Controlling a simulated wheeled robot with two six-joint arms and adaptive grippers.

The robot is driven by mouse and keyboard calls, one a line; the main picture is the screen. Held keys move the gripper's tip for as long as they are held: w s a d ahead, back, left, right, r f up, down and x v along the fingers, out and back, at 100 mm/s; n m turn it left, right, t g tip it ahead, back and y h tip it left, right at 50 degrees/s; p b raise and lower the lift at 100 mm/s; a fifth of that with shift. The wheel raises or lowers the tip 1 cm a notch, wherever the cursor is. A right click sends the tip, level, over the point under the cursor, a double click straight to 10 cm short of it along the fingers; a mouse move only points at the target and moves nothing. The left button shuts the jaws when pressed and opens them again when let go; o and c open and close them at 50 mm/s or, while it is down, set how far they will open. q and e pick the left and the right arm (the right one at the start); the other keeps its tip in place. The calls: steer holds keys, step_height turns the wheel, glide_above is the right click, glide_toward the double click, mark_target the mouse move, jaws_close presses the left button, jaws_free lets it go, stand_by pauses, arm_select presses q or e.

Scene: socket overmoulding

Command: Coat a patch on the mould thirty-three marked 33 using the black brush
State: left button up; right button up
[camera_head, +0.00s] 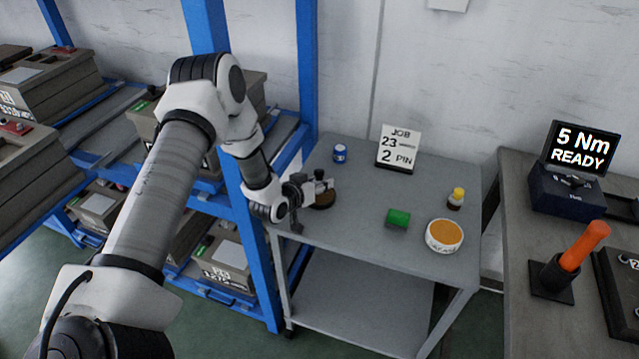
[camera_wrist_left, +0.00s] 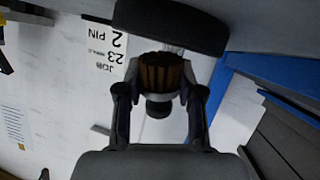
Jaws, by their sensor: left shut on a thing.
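My left gripper (camera_head: 308,188) is over the left part of the grey table. In the left wrist view its fingers (camera_wrist_left: 159,95) are shut on a brown ribbed part of what looks like the black brush (camera_wrist_left: 170,28). The brush's wide dark part spans the top of that view, and a brown round part shows beside the gripper in the head view (camera_head: 324,200). I cannot tell whether it touches the table. Heavy grey-brown moulds stand on the blue rack, one at lower centre-left (camera_head: 226,257). I cannot read 33 on any label. My right gripper is not in view.
The grey table (camera_head: 360,240) bears a blue jar (camera_head: 340,153), a job card (camera_head: 397,150), a green block (camera_head: 398,217), a yellow-capped bottle (camera_head: 456,199) and an orange-filled dish (camera_head: 444,236). A blue rack post (camera_head: 258,240) stands left of it. A bench with an orange-handled tool (camera_head: 584,246) is right.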

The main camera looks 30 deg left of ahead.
mark_target(320, 172)
arm_select(q)
steer(key=shift+s+f, duration=0.15)
steer(key=shift+f, duration=0.1)
steer(key=shift+r+p, duration=0.45)
step_height(320, 172, up, 6)
steer(key=p, duration=0.4)
steer(key=shift+r+p, duration=0.2)
steer(key=shift+p, duration=0.1)
steer(key=shift+f, duration=0.1)
